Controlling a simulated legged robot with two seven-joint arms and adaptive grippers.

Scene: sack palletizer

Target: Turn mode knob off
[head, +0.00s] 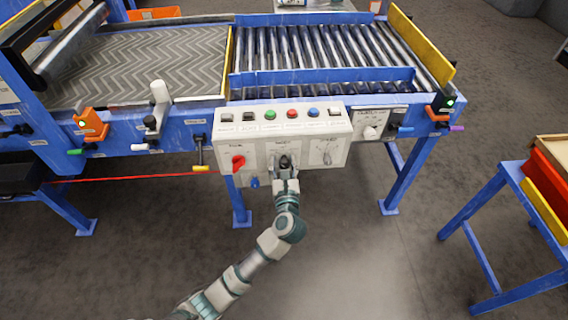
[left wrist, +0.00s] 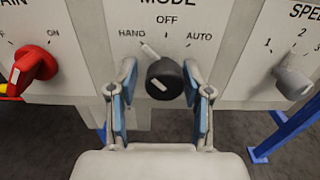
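The black mode knob (left wrist: 165,78) sits on the light control panel, under the labels HAND, OFF and AUTO. Its pale pointer leans up and left, toward HAND. My left gripper (left wrist: 160,74) is open, with one blue-padded finger on each side of the knob. The fingers appear apart from the knob, though contact is hard to judge. In the head view my left gripper (head: 285,165) is at the middle of the control box (head: 310,150) and mostly hides the knob. My right gripper is not in view.
A red knob (left wrist: 35,65) is left of the mode knob and a grey speed knob (left wrist: 293,78) is right of it. Several push buttons line the box top. The roller conveyor (head: 310,45) lies behind. A red cord (head: 130,178) runs left.

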